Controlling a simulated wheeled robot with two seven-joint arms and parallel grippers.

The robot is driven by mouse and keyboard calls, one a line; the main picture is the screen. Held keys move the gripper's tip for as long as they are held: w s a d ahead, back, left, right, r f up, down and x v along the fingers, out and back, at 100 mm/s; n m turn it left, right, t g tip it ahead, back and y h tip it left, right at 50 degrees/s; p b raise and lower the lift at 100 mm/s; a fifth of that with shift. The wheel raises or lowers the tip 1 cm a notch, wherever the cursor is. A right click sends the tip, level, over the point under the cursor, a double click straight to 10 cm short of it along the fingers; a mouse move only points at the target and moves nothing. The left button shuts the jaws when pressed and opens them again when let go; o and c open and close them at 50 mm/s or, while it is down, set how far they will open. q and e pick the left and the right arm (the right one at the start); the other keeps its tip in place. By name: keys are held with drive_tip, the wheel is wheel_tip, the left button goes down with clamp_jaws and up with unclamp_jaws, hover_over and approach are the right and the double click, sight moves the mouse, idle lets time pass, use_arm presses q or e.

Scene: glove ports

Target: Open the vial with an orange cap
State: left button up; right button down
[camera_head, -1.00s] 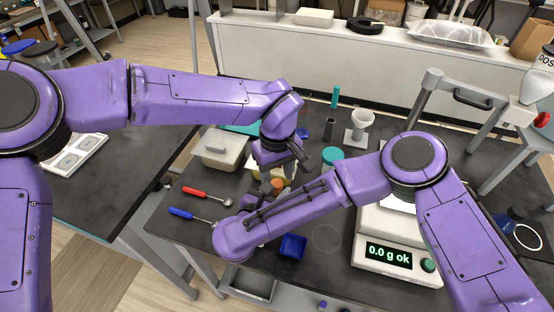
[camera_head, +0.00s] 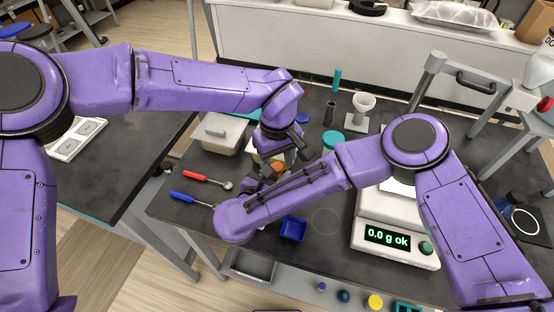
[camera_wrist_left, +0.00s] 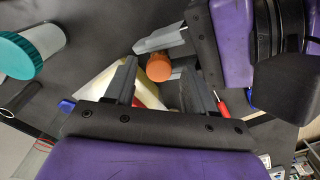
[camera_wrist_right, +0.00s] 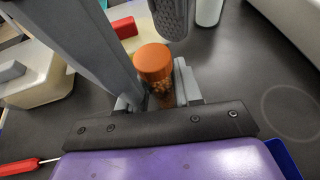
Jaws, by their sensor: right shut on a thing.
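The vial is clear with a ribbed orange cap (camera_wrist_right: 153,62) and amber contents. My right gripper (camera_wrist_right: 158,98) is shut on the vial body below the cap and holds it. My left gripper (camera_wrist_left: 157,85) is open, with its fingers apart on either side of the orange cap (camera_wrist_left: 158,68); a gap shows beside the cap. In the head view both grippers are crowded together left of the table's middle, and my right arm partly hides them. Only a bit of orange (camera_head: 278,168) shows there.
A balance (camera_head: 395,243) reading 0.0 g stands at right. A blue tray (camera_head: 292,229), a red-handled spoon (camera_head: 205,180) and a blue-handled spoon (camera_head: 190,201) lie near the grippers. A lidded box (camera_head: 222,134), a teal-lidded jar (camera_head: 333,140) and a funnel stand (camera_head: 361,112) are behind.

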use_arm(q)
wheel_tip(320, 180, up, 4)
use_arm(e)
drive_tip(key=shift+f, duration=0.1)
use_arm(q)
drive_tip(key=shift+r, duration=0.25)
drive_tip(key=shift+c, duration=0.6)
drive_tip(key=shift+r, duration=0.2)
drive_tip(key=shift+c, duration=0.7)
wheel_tip(320, 180, up, 2)
drive_tip(key=m, duration=0.4)
drive_tip(key=shift+r, duration=0.25)
drive_tip(key=shift+f+m, duration=0.15)
drive_tip(key=shift+m, duration=0.15)
wheel_tip(320, 180, down, 8)
drive_tip(key=shift+r, duration=0.25)
clamp_jaws()
drive_tip(key=shift+o, duration=1.4)
unclamp_jaws()
